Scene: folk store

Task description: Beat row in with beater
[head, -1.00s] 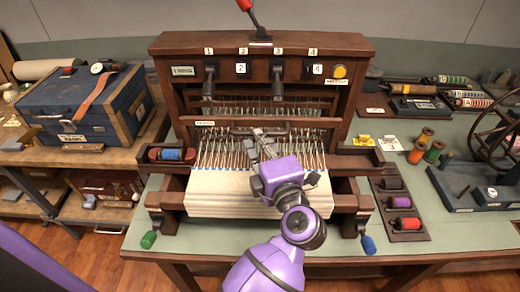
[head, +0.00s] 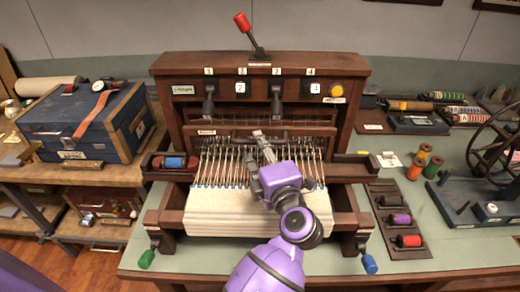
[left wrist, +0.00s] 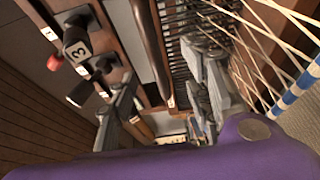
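The wooden loom (head: 262,64) stands on the bench in the head view, with white warp threads and cream cloth (head: 245,215) at its front. The beater (head: 206,132) is the labelled brown crossbar behind the threads, with a dark handle (head: 292,135) at its middle. My left gripper (head: 263,143) reaches over the cloth to this handle. In the left wrist view its two fingers (left wrist: 165,95) stand apart, with brown wood visible between them. Contact with the handle cannot be made out. My right gripper is out of view.
A red-knobbed lever (head: 243,22) rises above the loom. A shuttle with blue thread (head: 175,162) lies at the left. A spool tray (head: 404,228) stands at the right, a blue case (head: 80,118) on the left bench. Numbered levers hang above the beater.

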